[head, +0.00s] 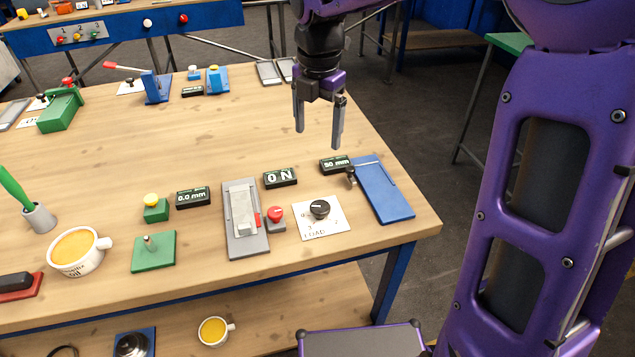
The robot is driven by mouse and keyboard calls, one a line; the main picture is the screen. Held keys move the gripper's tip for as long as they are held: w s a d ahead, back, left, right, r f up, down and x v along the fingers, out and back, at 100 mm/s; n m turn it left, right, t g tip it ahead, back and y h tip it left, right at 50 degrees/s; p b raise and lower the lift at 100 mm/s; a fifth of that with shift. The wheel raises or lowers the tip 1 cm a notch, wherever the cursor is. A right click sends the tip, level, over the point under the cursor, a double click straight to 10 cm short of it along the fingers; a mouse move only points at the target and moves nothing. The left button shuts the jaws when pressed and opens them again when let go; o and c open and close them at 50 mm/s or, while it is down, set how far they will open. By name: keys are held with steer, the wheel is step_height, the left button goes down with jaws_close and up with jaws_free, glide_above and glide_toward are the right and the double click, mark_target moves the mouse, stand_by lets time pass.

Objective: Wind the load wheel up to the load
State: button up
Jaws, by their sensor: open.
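The load wheel looks to be the small black knob (320,208) on a white plate (318,226) marked LOAD, with numbers around it, near the front right of the table. A black display reading 0 N (280,178) stands just behind and left of it. My gripper (318,137) points down over the table, behind the knob and well above it. Its two fingers are apart with nothing between them. It does not touch the knob or the display. The small marks on the plate are partly too fine to read.
A grey fixture (241,243) with a red button (276,213) stands left of the knob. A blue stand (388,193) with a 50 mm display (334,165) is at its right, by the edge of the table (210,130). The table's middle is clear.

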steer(key=s+f+n+g, duration=0.1)
steer(key=s, duration=0.1)
steer(key=b, duration=0.4)
glide_toward(320, 206)
step_height(320, 206, down, 9)
steer(key=shift+r, duration=0.2)
steer(key=c, duration=1.4)
